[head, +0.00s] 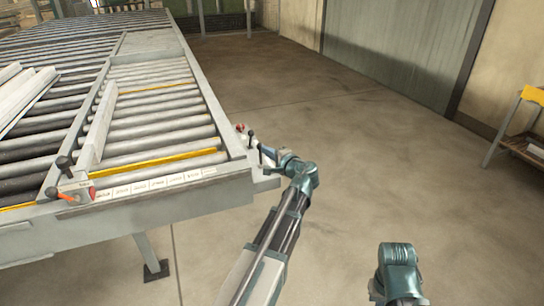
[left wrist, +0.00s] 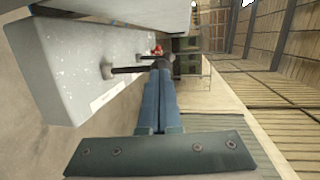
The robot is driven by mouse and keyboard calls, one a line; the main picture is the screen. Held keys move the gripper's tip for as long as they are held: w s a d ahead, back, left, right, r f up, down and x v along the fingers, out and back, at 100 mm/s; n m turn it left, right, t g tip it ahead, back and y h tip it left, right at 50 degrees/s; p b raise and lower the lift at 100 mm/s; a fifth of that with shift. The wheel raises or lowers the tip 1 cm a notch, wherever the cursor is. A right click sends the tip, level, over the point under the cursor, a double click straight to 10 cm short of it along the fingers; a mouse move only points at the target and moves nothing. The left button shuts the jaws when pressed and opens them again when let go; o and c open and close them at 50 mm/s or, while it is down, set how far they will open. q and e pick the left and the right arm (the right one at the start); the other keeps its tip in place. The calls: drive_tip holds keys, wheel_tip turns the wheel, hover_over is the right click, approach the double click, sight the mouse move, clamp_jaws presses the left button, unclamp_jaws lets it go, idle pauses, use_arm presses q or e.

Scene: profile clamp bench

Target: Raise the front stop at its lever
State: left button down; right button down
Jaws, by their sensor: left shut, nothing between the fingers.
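At the near right corner of the roller bench (head: 225,185) sits a small fitting with a red part (head: 240,127) and black levers (head: 251,136). My left gripper (head: 266,154) is beside this corner, just outside the frame, with its fingers pointing left. In the left wrist view its two blue fingers (left wrist: 160,68) are shut together with nothing between them. Their tips are at the end of a dark lever (left wrist: 130,70) that stands out from the grey frame; I cannot tell whether they touch. The stop itself is not clearly visible. My right gripper is out of view.
A clamp with black knobs and an orange handle (head: 68,196) is at the near left of the bench. Light profiles (head: 98,125) lie on the rollers. The floor (head: 370,140) right of the bench is clear. A bench with a yellow part (head: 533,95) stands far right.

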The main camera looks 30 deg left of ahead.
sight(262, 144)
use_arm(q)
drive_tip(key=shift+a, duration=0.15)
drive_tip(key=w+a+r+g+h+p, duration=0.1)
drive_tip(key=p, duration=0.3)
drive_tip(key=shift+w+a+r+h, duration=0.1)
drive_tip(key=shift+a+h, duration=0.05)
drive_tip(key=shift+h, duration=0.15)
drive_tip(key=shift+w+a+p, duration=0.3)
drive_tip(key=shift+p, duration=0.4)
drive_tip(key=shift+w+a+f, duration=0.15)
drive_tip(key=shift+a+f, duration=0.05)
drive_tip(key=shift+f, duration=0.05)
drive_tip(key=shift+h, duration=0.3)
drive_tip(key=shift+r, duration=0.1)
